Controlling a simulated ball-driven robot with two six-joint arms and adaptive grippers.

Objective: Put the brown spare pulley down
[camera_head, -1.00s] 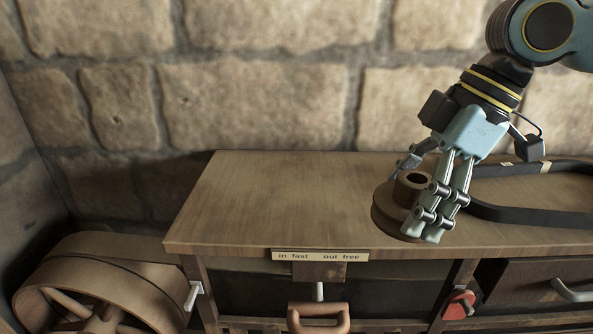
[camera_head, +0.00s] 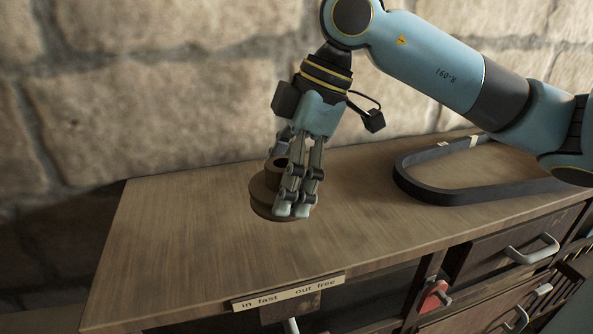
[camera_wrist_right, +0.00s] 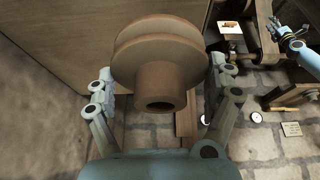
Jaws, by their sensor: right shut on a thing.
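The brown spare pulley (camera_head: 262,198) is a flanged wheel with a narrower hub and a dark bore, held over the bench top (camera_head: 190,240). My right gripper (camera_head: 293,208) is shut on it, with fingers on its near right side. Whether its underside touches the wood cannot be told. In the right wrist view the pulley (camera_wrist_right: 160,62) sits between the two fingers, hub towards the camera. A blue arm end at the upper right of that view looks like my left gripper (camera_wrist_right: 277,27), too small to read.
A black belt loop (camera_head: 425,193) lies on the bench to the right of the pulley. A label strip (camera_head: 288,293) reading "in fast out free" is on the front edge. A red part (camera_head: 434,296) and drawer handles (camera_head: 532,250) are below. The bench left of the pulley is clear.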

